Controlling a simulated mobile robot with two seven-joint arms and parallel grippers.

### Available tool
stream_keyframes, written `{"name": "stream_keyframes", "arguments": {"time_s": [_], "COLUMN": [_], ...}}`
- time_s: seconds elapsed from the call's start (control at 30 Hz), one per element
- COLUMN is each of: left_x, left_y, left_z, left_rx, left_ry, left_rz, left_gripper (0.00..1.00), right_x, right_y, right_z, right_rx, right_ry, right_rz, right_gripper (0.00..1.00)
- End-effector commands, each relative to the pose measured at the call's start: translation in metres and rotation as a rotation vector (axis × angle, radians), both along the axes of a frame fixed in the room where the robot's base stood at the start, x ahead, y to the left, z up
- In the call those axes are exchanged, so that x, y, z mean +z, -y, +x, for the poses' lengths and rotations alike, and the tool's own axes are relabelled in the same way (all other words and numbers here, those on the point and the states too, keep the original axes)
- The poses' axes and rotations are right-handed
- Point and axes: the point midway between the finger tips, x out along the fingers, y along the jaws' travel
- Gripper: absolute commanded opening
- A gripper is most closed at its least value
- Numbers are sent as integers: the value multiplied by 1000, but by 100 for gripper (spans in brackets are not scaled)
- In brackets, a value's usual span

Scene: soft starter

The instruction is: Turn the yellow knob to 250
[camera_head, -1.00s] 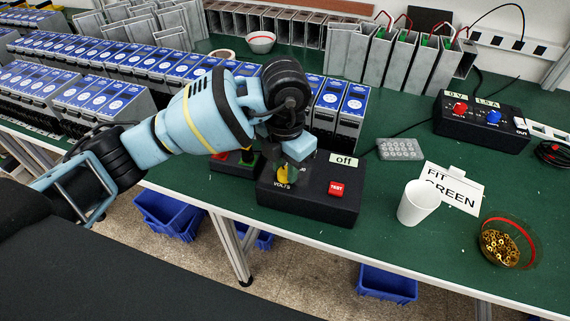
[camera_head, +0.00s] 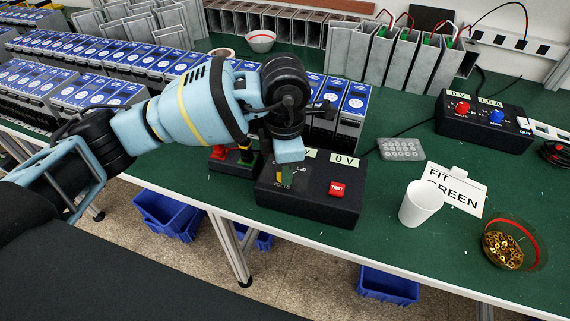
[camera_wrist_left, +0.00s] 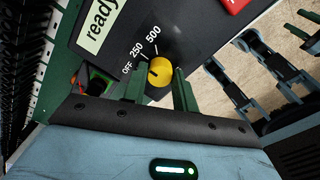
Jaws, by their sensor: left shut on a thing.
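The yellow knob (camera_wrist_left: 159,72) sits on a black tester box (camera_head: 312,207), with OFF, 250 and 500 printed around it in the wrist view. My left gripper (camera_wrist_left: 161,88) reaches down from above with its green fingers on both sides of the knob, shut on it. In the head view my left gripper (camera_head: 287,174) partly hides the knob. The knob's exact pointing direction is hard to tell. The box's right display (camera_head: 344,160) reads 0V; a display in the wrist view (camera_wrist_left: 99,25) reads "ready".
A red TEST button (camera_head: 337,188) is on the box, right of the knob. A white cup (camera_head: 419,204), a "FIT GREEN" card (camera_head: 455,190) and a bowl of brass parts (camera_head: 510,246) stand to the right. Blue-labelled units (camera_head: 352,112) stand behind the box.

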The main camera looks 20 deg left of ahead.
Motion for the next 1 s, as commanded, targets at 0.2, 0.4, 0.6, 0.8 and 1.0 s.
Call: {"name": "stream_keyframes", "arguments": {"time_s": [0.2, 0.4, 0.6, 0.8, 1.0], "left_x": [1, 1, 1, 1, 1], "left_y": [0, 0, 0, 0, 0], "left_z": [0, 0, 0, 0, 0], "left_rx": [-28, -30, -29, -29, -29], "left_ry": [2, 2, 2, 1, 1], "left_rz": [-2, -2, -2, 0, 0], "left_gripper": [5, 5, 36, 50, 50], "right_x": [0, 0, -1, -2, -2], "right_y": [0, 0, 0, 0, 0], "right_z": [0, 0, 0, 0, 0], "right_rx": [2, 2, 2, 2, 2], "right_ry": [0, -1, -2, -4, -3], "right_rz": [-1, -1, -2, -2, -2], "right_gripper": [36, 36, 36, 36, 36]}}
